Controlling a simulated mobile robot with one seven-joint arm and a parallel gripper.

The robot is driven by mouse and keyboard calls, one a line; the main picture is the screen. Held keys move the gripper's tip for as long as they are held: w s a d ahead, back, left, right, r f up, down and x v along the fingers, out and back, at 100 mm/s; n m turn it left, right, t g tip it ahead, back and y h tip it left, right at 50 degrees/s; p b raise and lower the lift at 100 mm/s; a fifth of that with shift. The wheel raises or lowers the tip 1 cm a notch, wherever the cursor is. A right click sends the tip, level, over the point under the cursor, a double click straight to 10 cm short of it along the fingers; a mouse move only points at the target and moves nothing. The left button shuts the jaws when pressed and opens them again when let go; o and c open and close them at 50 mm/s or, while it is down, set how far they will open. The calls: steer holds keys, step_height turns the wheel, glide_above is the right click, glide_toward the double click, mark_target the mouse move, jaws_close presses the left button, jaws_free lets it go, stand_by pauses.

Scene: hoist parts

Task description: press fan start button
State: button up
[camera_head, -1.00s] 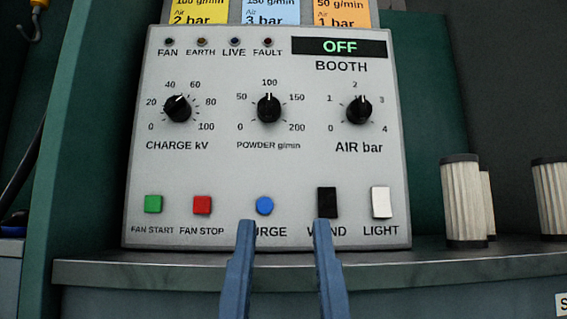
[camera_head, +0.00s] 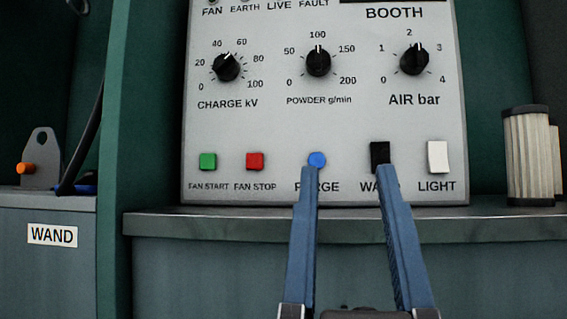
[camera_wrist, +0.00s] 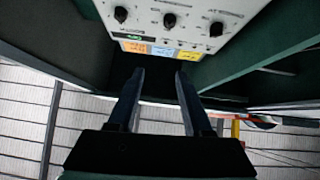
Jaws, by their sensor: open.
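The green FAN START button (camera_head: 208,161) is at the lower left of the grey control panel (camera_head: 330,125) in the head view. The red FAN STOP button (camera_head: 255,161) is just right of it. My gripper (camera_head: 346,170) is open and empty, its two blue fingers apart. Its fingertips appear in front of the PURGE and WAND labels, to the right of the green button. In the wrist view the open fingers (camera_wrist: 160,72) show below the panel's dials (camera_wrist: 170,20); the fan start button is not visible there.
A blue PURGE button (camera_head: 317,160), black WAND switch (camera_head: 380,156) and white LIGHT switch (camera_head: 438,157) share the row. A ledge (camera_head: 330,222) runs below the panel. A pleated filter (camera_head: 528,160) stands at right. A green post (camera_head: 145,110) stands left.

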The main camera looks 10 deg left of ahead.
jaws_close()
stand_by(1.7)
